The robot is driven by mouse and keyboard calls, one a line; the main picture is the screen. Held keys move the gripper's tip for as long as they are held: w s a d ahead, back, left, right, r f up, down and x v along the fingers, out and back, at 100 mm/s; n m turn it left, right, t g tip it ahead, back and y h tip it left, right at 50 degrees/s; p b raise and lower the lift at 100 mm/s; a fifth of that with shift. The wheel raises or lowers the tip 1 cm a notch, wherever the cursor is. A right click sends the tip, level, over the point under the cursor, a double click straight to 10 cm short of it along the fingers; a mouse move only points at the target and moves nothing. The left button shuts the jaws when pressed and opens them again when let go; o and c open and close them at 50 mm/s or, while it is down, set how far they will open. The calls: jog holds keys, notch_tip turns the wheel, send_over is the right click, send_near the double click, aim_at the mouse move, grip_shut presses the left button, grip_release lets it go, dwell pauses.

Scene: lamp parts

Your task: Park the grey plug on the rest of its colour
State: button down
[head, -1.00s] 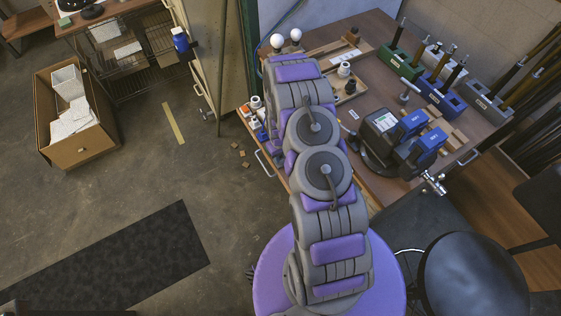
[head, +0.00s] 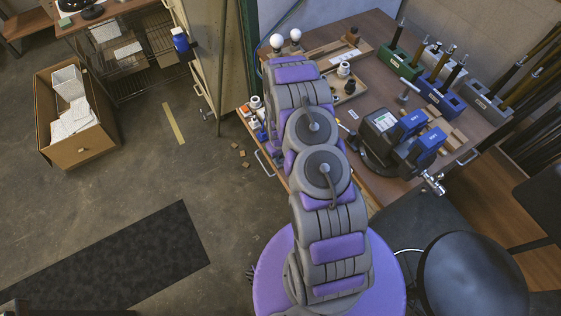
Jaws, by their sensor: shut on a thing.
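My arm reaches up over the workbench (head: 375,190) and covers part of it. My gripper is hidden behind the arm links, so what it holds cannot be seen. I cannot make out a grey plug. A grey block (head: 487,103) stands at the bench's right end, with dark rods at it. A blue block (head: 440,97), a green block (head: 404,66) and a white block (head: 431,58) stand to its left. I cannot tell whether these blocks are the coloured rests.
A black and blue machine (head: 402,135) stands at the bench's front right. A wooden tray (head: 349,92) with small parts lies right of my arm. White bulbs (head: 277,41) stand at the back left. A round black stool (head: 472,272) is at lower right.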

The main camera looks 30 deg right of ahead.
jog(key=shift+s+a+f+g, duration=0.15)
jog(key=shift+s+f, duration=0.3)
jog(key=shift+s, duration=0.05)
jog(key=shift+s+a+f+g, duration=0.15)
jog(key=shift+s+f, duration=0.25)
jog(key=shift+s, duration=0.05)
jog(key=c, duration=1.3)
grip_release()
jog(key=o, duration=0.5)
jog(key=shift+w+a+r, duration=0.1)
jog(key=shift+a+r, duration=0.05)
jog(key=shift+a, duration=0.1)
jog(key=shift+c, duration=0.2)
jog(key=shift+d, duration=0.45)
jog(key=shift+a+r, duration=0.1)
jog(key=shift+a, duration=0.1)
jog(key=shift+w+r, duration=0.3)
jog(key=shift+r, duration=0.15)
notch_tip(320, 180, up, 17)
jog(key=w+p, duration=0.1)
jog(key=p, duration=0.2)
jog(key=shift+d, duration=0.25)
